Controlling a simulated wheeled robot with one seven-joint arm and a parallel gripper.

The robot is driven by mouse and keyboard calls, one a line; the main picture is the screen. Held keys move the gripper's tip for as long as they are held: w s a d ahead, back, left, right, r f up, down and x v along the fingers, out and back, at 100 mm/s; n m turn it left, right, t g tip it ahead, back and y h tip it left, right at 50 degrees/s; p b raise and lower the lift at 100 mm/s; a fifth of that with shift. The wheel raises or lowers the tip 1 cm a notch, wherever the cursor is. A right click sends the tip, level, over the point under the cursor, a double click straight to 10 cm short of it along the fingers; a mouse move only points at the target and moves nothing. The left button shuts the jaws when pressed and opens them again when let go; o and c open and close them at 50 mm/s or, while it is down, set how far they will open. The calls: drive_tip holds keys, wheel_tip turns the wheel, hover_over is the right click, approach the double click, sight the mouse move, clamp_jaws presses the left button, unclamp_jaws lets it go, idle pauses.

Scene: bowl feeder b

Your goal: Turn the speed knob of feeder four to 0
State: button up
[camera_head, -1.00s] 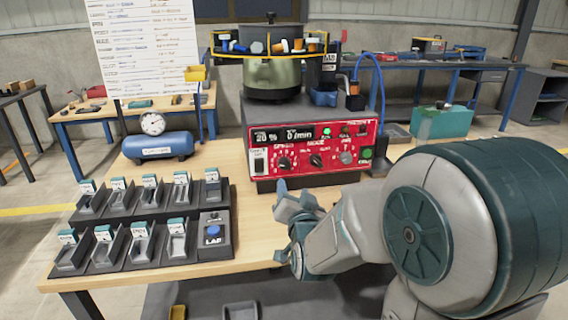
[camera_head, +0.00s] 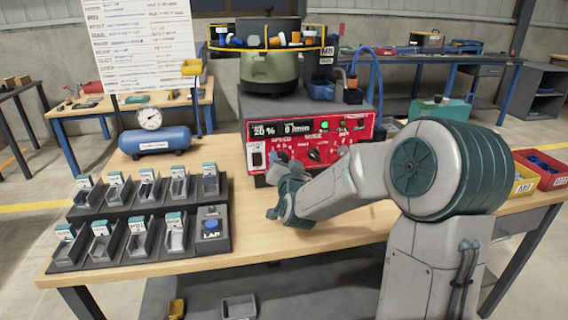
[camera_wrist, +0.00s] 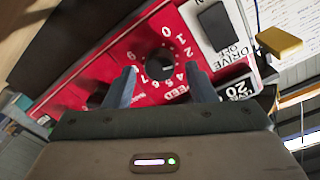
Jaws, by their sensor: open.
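The feeder's red control panel (camera_head: 344,128) faces the table's front, its displays reading 20 % and 0 /min. Its black round speed knob (camera_wrist: 160,66) is ringed by a printed number scale in the wrist view, with SPEED lettered beside it. The knob's pointer setting is not clear. My gripper (camera_wrist: 161,78) is open, with one blue-grey finger on either side of the knob and gaps visible between. I cannot tell how far the tips are from the panel. In the head view the fingers are mostly hidden by my wrist, low in front of the panel.
The DRIVE OFF switch (camera_wrist: 214,25) is close beside the knob. Another dark knob (camera_head: 315,155) sits right of it. The bowl (camera_head: 270,68) stands above the panel. A rack of small trays (camera_head: 140,222) fills the table's left, with bare wood between.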

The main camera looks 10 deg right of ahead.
drive_tip(key=shift+c, duration=0.3)
drive_tip(key=c, duration=0.9)
drive_tip(key=shift+f+b, duration=0.1)
drive_tip(key=shift+b, duration=0.25)
drive_tip(key=shift+a+f+n+b, duration=0.1)
drive_tip(key=shift+f+n+b, duration=0.05)
drive_tip(key=shift+n+b, duration=0.95)
drive_tip(key=shift+n+t+b, duration=0.3)
drive_tip(key=shift+n+b, duration=4.7)
drive_tip(key=shift+b, duration=0.2)
